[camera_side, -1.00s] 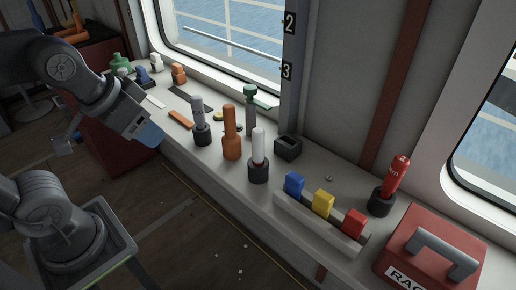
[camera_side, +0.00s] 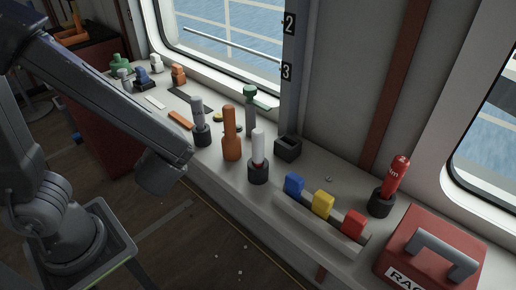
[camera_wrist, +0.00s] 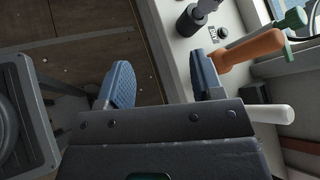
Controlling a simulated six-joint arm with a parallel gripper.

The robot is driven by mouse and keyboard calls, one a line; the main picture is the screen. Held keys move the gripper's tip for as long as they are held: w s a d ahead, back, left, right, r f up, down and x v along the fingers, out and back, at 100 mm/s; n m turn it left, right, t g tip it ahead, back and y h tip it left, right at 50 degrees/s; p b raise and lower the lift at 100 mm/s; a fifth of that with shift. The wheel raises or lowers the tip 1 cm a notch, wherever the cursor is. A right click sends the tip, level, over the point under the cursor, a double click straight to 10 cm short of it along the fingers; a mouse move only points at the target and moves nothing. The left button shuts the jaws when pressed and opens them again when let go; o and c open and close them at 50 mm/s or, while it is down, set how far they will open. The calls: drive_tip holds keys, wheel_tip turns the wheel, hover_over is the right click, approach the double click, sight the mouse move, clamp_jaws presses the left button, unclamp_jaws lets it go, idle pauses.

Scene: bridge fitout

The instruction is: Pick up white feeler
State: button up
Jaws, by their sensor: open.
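A flat white strip, which looks like the white feeler (camera_side: 155,102), lies on the far left part of the bench in the side view. An orange strip (camera_side: 181,120) lies near it, toward the camera. The white strip is not visible in the wrist view. My gripper (camera_wrist: 163,82) shows two blue-grey fingers spread apart with nothing between them, over the floor and the bench's front edge. In the side view my fingers are hidden behind my arm, which reaches toward the bench front near the orange handle (camera_side: 230,128), well away from the white strip.
A grey-handled tool (camera_side: 197,108), a white-handled tool (camera_side: 258,146) and a green-topped tool (camera_side: 250,105) stand upright nearby. A rack (camera_side: 315,233) with blue, yellow and red blocks, a red-handled tool (camera_side: 396,175) and a red case (camera_side: 405,238) are at right. Small figures stand at far left.

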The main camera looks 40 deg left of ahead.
drive_tip(key=w+d+m+t, duration=0.4)
drive_tip(key=d+m+t, duration=0.2)
drive_tip(key=m, duration=0.2)
drive_tip(key=m+t+h, duration=0.5)
drive_tip(key=m+h, duration=0.1)
drive_tip(key=m, duration=0.2)
approach(257, 145)
drive_tip(key=x, duration=0.7)
drive_tip(key=shift+w+f, duration=0.1)
drive_tip(key=shift+w, duration=0.05)
drive_tip(key=shift+a+x, duration=0.1)
drive_tip(key=shift+x, duration=1.35)
drive_tip(key=shift+a+x, duration=0.15)
drive_tip(key=shift+x, duration=1.25)
drive_tip(key=shift+f, duration=0.15)
drive_tip(key=shift+c, duration=0.2)
drive_tip(key=c, duration=1)
